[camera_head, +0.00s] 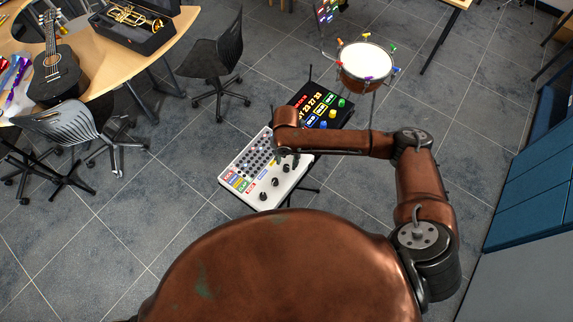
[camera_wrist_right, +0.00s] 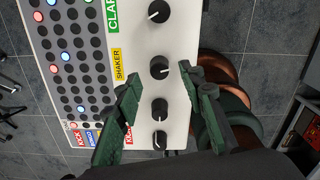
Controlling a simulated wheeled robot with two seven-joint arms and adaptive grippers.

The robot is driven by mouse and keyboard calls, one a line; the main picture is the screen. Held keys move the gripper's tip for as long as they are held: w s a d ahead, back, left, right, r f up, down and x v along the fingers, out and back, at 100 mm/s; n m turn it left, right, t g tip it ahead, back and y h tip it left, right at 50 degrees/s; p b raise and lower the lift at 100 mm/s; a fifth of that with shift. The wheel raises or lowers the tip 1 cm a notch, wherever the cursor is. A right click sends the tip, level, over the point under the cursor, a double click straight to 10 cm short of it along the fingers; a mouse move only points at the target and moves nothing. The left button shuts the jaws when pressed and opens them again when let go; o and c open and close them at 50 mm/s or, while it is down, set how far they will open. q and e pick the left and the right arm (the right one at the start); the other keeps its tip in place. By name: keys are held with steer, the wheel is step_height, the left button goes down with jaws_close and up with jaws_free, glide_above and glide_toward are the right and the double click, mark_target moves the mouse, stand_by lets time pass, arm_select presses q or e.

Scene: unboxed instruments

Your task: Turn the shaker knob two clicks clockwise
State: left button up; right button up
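The white drum machine (camera_head: 228,187) stands on a stand in the middle of the head view, with black knobs along one side. In the right wrist view its panel (camera_wrist_right: 187,30) fills the upper middle. The yellow SHAKER label (camera_wrist_right: 119,65) sits beside a black knob (camera_wrist_right: 160,68) with a white pointer mark, which I take as the shaker knob. My right gripper (camera_wrist_right: 159,74) is open, its green fingertips on either side of this knob with gaps visible. Whether they touch the panel I cannot tell. In the head view my right gripper (camera_head: 287,160) is over the machine. My left gripper is not in view.
Other knobs (camera_wrist_right: 158,11) (camera_wrist_right: 160,108) lie close above and below in the wrist view. A black pad device (camera_head: 338,116) with coloured buttons stands behind the machine, and a drum (camera_head: 365,62) beyond it. Chairs (camera_head: 217,62) and a wooden table (camera_head: 100,72) are at left.

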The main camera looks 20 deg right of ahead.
mark_target(287, 167)
steer(key=shift+f, duration=1.7)
jaws_close()
